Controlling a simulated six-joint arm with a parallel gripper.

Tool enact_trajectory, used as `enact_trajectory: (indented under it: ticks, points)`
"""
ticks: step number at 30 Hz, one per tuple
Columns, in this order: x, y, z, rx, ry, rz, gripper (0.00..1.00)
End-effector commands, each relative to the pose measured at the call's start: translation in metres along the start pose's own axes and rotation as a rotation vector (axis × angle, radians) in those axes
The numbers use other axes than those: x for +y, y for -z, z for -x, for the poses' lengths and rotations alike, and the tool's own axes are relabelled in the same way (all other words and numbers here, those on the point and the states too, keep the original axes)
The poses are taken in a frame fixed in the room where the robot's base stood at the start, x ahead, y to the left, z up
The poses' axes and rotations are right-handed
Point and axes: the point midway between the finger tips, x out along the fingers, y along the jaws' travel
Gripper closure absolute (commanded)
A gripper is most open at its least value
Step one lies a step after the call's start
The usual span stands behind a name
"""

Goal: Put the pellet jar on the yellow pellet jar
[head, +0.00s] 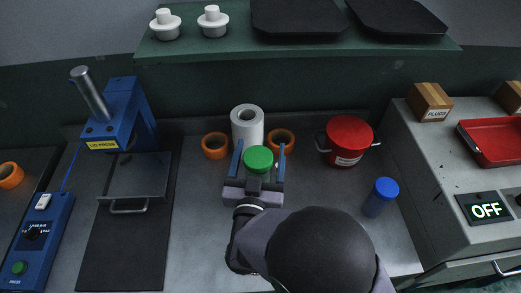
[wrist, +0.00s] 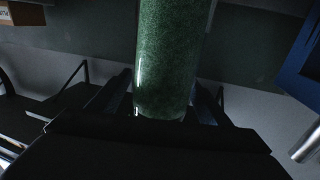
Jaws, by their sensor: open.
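A jar with a green lid (head: 258,157) stands between the two fingers of my gripper (head: 259,150) in the head view. In the wrist view it is a clear jar of dark green pellets (wrist: 172,60), upright, its lower part between the fingers. My gripper is open, a finger on each side of the jar. Whether either finger touches it I cannot tell. A blue jar with a blue lid (head: 381,196) stands apart to the right on the bench. I see no jar with yellow contents or a yellow lid; what lies under the green-lidded jar is hidden.
A white roll (head: 247,128) stands close behind the jar, with orange rings (head: 215,145) on either side. A red pot (head: 347,140) is to the right. A blue lid press (head: 112,118) with a dark plate stands left. The bench between the press and my gripper is clear.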

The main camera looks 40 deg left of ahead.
Motion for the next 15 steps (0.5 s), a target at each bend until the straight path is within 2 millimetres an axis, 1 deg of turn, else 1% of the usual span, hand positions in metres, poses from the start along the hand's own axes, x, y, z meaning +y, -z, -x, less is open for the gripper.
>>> enact_trajectory:
  ticks: [4, 12, 15]
  points:
    - [-0.001, -0.004, 0.022, 0.0, 0.004, 0.0, 0.28]
    - [-0.001, -0.004, 0.072, 0.0, 0.006, 0.0, 0.28]
    - [-0.001, -0.003, 0.087, 0.001, 0.005, 0.0, 0.28]
